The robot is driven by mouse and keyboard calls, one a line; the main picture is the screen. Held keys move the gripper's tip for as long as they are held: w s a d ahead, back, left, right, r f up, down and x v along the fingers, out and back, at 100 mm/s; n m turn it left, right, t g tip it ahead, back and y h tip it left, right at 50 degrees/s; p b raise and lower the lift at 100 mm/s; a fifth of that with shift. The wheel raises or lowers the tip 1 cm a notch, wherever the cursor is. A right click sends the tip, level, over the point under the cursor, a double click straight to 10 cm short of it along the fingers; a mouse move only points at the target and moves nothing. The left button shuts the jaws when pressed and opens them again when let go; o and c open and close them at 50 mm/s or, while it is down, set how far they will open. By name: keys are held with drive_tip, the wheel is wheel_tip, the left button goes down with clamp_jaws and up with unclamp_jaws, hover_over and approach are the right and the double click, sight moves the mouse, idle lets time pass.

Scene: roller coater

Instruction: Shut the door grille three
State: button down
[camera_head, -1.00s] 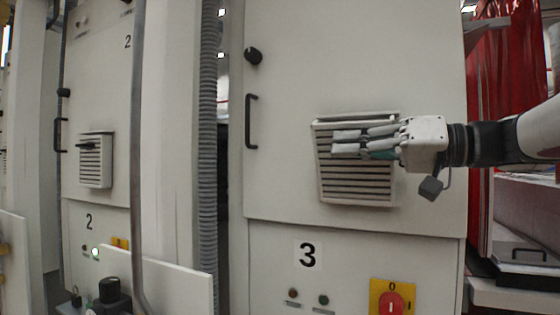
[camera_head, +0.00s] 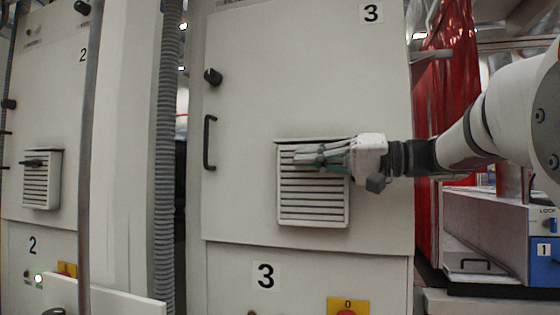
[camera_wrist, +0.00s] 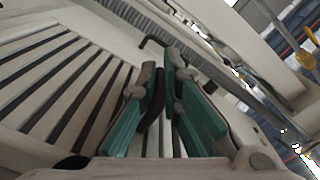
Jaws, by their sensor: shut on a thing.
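Door grille three (camera_head: 312,206) is a white slatted panel in the upper cabinet door above the large number 3. My gripper (camera_head: 308,156) reaches in from the right across its upper part and hides some slats. In the wrist view the grille's slats (camera_wrist: 50,75) lie to the left of and below the fingers. My gripper (camera_wrist: 160,72) has its teal-padded fingers closed around a dark curved handle (camera_wrist: 152,105) in front of the slats. The grille looks almost flush with the door, but a small gap cannot be ruled out.
The cabinet door has a black pull handle (camera_head: 209,143) and a knob (camera_head: 212,76) left of the grille. A grey hose (camera_head: 168,150) runs vertically farther left. Cabinet 2 has a similar grille (camera_head: 41,180). A red curtain (camera_head: 430,150) hangs at the right.

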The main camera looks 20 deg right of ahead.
drive_tip(key=shift+w+d+r, duration=0.1)
idle(0.5)
drive_tip(key=c, duration=1.7)
unclamp_jaws()
drive_tip(key=shift+r, duration=0.1)
drive_tip(key=shift+s+d, duration=0.25)
drive_tip(key=shift+d, duration=0.2)
drive_tip(key=v, duration=1.1)
